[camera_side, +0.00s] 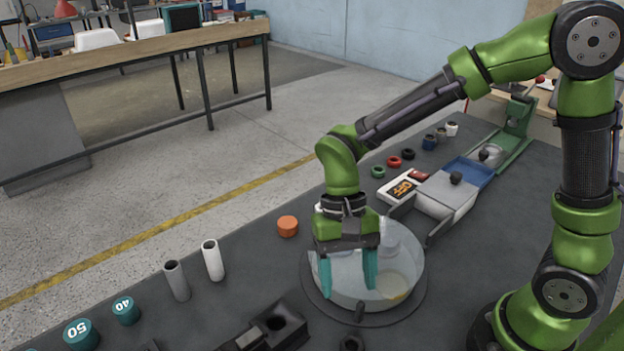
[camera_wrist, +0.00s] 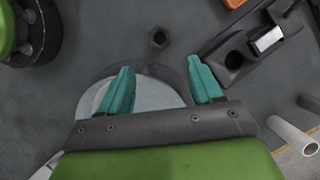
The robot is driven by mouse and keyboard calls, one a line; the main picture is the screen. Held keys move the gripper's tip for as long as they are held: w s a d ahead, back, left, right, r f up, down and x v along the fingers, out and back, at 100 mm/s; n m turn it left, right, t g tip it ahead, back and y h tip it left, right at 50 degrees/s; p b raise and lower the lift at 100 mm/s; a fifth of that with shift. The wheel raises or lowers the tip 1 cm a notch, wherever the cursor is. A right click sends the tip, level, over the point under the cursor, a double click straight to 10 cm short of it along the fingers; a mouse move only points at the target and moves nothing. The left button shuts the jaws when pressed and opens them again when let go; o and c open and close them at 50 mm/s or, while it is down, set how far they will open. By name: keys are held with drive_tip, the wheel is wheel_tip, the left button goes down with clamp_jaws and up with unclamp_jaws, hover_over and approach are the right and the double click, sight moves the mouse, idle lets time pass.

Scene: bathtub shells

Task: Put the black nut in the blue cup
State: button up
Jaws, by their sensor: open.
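A dark hex nut (camera_side: 352,343) lies on the table at the bottom edge of the side view, and it also shows in the wrist view (camera_wrist: 158,38), beyond my fingertips. A small black ring (camera_side: 408,153) lies at the back beside a red and a green one; I cannot tell which piece is the task's nut. A small dark blue cup (camera_side: 428,141) stands at the back, next to two other cups. My gripper (camera_side: 347,278) points down over the round clear dish (camera_side: 408,265). Its teal fingers (camera_wrist: 160,68) are apart, with nothing between them.
A black holder block (camera_side: 275,325) stands in front, left of the hex nut. Grey and white tubes (camera_side: 213,260), an orange cap (camera_side: 288,226) and teal weights (camera_side: 82,334) stand to the left. A white tray (camera_side: 448,195) and green stand (camera_side: 512,125) are right of the rings.

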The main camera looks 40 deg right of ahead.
drive_tip(key=s+d+r+n+t, duration=0.1)
drive_tip(key=d+r+t, duration=0.9)
drive_tip(key=d+r, duration=0.2)
drive_tip(key=shift+s+d+r+n, duration=0.3)
drive_tip(key=shift+d+r+n, duration=0.1)
drive_tip(key=shift+d, duration=0.2)
drive_tip(key=shift+o, duration=0.5)
drive_tip(key=shift+s+d+r+t, duration=0.3)
drive_tip(key=shift+d+t, duration=0.15)
drive_tip(key=shift+t, duration=0.15)
